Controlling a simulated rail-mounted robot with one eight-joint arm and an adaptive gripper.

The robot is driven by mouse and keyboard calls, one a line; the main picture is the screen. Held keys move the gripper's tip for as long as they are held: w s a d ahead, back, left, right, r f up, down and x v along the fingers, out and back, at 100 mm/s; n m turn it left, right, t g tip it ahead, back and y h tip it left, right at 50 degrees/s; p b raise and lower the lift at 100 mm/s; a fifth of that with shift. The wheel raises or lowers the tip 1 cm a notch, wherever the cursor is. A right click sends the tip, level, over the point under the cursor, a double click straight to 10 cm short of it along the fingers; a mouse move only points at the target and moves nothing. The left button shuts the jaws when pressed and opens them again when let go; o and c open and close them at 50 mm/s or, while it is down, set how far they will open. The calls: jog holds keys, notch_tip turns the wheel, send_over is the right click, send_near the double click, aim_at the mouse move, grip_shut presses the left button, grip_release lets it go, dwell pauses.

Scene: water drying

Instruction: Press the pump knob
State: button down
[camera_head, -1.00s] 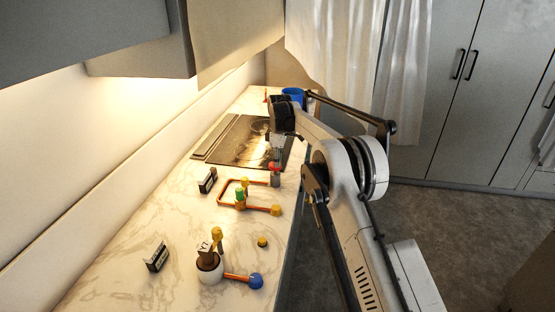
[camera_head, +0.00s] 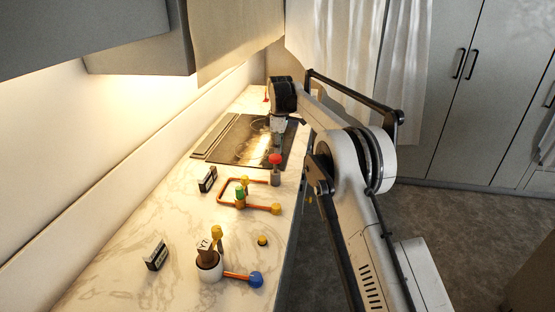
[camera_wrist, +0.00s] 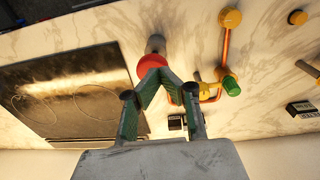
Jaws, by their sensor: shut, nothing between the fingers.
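The pump knob is a red ball (camera_head: 275,159) on top of a grey cylinder (camera_head: 276,177), at the end of the orange pipe on the counter. In the wrist view the red ball (camera_wrist: 147,62) shows just beyond my fingertips, with the grey cylinder (camera_wrist: 156,43) behind it. My gripper (camera_wrist: 158,74) is shut and empty, its green-padded fingers meeting in a point. The fingertips overlap the ball's edge in that view. In the head view my gripper (camera_head: 279,143) is above and behind the ball, with a small gap showing.
An orange pipe (camera_head: 220,193) with a green knob (camera_head: 240,191) and yellow knobs lies nearer on the marble counter. A dark cooktop (camera_head: 225,140) is behind.

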aim_at(279, 161)
notch_tip(279, 161, up, 7)
jog(key=shift+s+b, duration=0.15)
jog(key=shift+b, duration=0.25)
jog(key=shift+d+f, duration=0.1)
dwell(1.0)
